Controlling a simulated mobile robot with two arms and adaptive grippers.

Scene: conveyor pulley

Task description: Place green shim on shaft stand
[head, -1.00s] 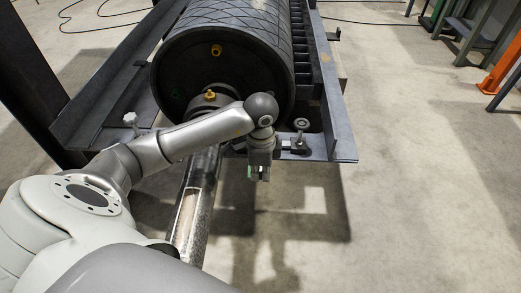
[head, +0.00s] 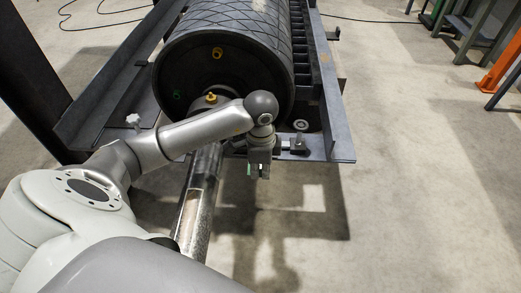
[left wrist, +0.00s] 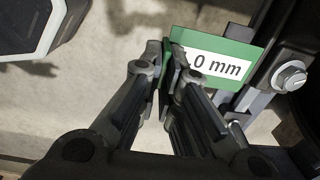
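My left gripper (head: 259,170) hangs at the front end of the conveyor frame. In the left wrist view its fingers (left wrist: 167,66) are shut on the green shim (left wrist: 178,88). The shim has a green and white label (left wrist: 215,62) reading "0 mm", its left part hidden by a finger. In the head view only a small green edge (head: 249,169) of the shim shows. I cannot tell for certain which part is the shaft stand; a dark bracket with a round bolt (head: 299,144) sits just right of the gripper, its bolt (left wrist: 290,77) also in the left wrist view.
The large black pulley drum (head: 215,80) lies in the grey steel frame (head: 340,140). Its shiny shaft (head: 195,200) runs toward me, left of the gripper. A white knob (head: 132,120) stands on the frame's left side. The floor (head: 430,200) at right is clear.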

